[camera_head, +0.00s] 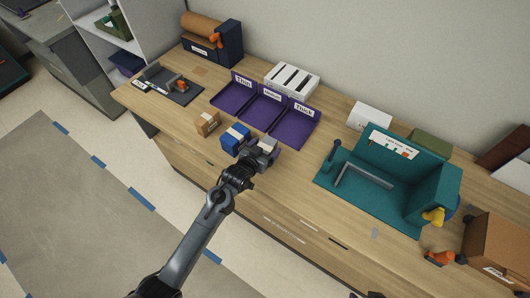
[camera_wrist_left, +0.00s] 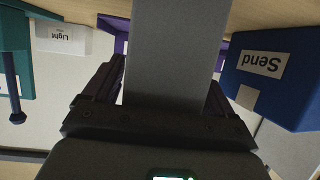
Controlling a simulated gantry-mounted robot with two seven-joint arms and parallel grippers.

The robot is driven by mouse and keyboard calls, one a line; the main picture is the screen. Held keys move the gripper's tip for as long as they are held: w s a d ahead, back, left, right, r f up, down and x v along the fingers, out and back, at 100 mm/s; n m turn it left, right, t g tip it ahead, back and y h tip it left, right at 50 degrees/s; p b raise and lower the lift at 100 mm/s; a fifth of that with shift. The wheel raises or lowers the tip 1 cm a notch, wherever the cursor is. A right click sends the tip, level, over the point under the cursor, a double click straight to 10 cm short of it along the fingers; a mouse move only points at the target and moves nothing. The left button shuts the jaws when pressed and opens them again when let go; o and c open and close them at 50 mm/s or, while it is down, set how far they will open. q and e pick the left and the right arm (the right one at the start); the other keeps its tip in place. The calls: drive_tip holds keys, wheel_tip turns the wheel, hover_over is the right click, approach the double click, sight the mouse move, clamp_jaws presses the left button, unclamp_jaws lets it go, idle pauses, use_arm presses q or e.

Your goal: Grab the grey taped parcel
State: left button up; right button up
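The grey parcel (camera_head: 267,143) stands near the front edge of the wooden counter, right of a blue parcel (camera_head: 236,137). My left gripper (camera_head: 262,152) is at the grey parcel, with one finger on each side of it. In the left wrist view, the grey parcel (camera_wrist_left: 178,50) rises between the two dark fingers (camera_wrist_left: 165,95). The fingers lie very close to its sides; whether they press on it is unclear. The blue parcel, labelled Send (camera_wrist_left: 262,64), is beside the right finger. My right gripper is not in view.
A small brown parcel (camera_head: 207,122) stands left of the blue one. Purple trays (camera_head: 292,130) lie behind. A teal stand (camera_head: 372,203) is to the right, and a brown box (camera_head: 497,250) farther right. The counter right of the gripper is clear up to the teal stand.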

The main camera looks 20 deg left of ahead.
use_arm(q)
drive_tip(key=c, duration=0.9)
drive_tip(key=shift+c, duration=0.6)
drive_tip(key=shift+r, duration=0.15)
